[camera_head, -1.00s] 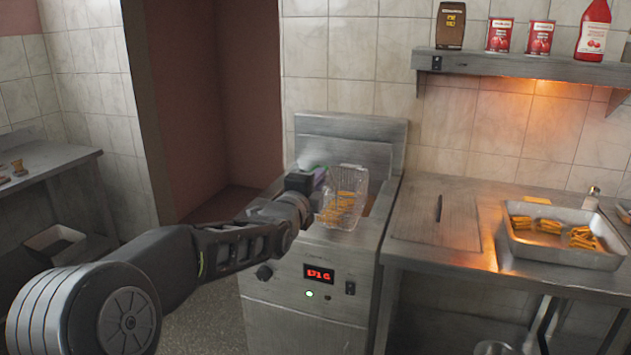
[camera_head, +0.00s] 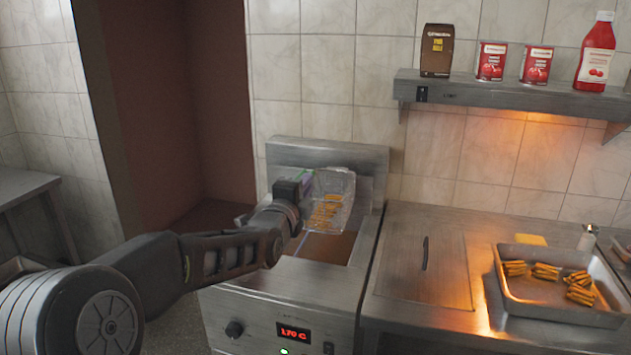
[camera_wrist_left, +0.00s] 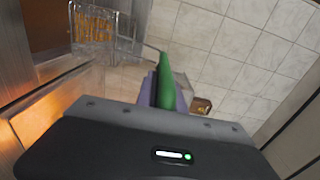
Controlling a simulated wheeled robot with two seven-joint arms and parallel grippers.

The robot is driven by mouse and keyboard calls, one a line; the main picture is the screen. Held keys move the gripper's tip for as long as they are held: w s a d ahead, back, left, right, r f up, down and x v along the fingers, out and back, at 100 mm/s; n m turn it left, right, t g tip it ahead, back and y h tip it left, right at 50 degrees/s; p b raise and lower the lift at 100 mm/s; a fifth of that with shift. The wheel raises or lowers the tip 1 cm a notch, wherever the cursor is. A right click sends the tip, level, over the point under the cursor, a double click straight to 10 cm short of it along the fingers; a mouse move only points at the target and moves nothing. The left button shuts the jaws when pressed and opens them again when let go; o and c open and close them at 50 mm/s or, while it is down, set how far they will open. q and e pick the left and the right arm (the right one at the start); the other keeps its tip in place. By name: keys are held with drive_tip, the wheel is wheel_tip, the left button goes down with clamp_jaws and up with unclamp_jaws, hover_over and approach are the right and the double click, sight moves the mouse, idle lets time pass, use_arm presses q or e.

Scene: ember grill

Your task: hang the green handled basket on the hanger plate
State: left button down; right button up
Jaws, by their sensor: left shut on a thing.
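The wire basket (camera_head: 328,205) holds orange-brown fries and hangs tilted above the fryer's open vat, in front of its back panel. My left gripper (camera_head: 304,187) is shut on its green handle. In the left wrist view, the handle (camera_wrist_left: 166,85) sits at the jaws with purple beside it, and the basket (camera_wrist_left: 98,22) shows at the upper left. The upright metal back panel (camera_head: 325,152) of the fryer appears to be the hanger plate. The basket partly covers its lower part, and I cannot tell whether they touch. My right gripper is out of view.
The fryer (camera_head: 260,290) has a lit red display and an open vat (camera_head: 325,247). To its right, a counter holds a metal tray (camera_head: 550,310) with several fries portions. A shelf (camera_head: 500,92) above carries cans and a bottle. A wall column stands left of the fryer.

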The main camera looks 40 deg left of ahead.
use_arm(q)
drive_tip(key=shift+w+a+r, duration=0.1)
drive_tip(key=shift+w+a, duration=0.2)
drive_tip(key=shift+s+d+r, duration=0.1)
drive_tip(key=shift+s+r, duration=0.05)
drive_tip(key=shift+s, duration=0.05)
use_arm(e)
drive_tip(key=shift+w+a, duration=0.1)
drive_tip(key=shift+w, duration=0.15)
use_arm(q)
drive_tip(key=shift+w, duration=0.15)
drive_tip(key=shift+w, duration=0.1)
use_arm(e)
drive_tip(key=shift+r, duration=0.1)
use_arm(q)
drive_tip(key=shift+p+x, duration=1.45)
drive_tip(key=shift+x, duration=0.7)
wheel_tip(320, 180, down, 3)
drive_tip(key=b, duration=0.4)
drive_tip(key=shift+w, duration=0.15)
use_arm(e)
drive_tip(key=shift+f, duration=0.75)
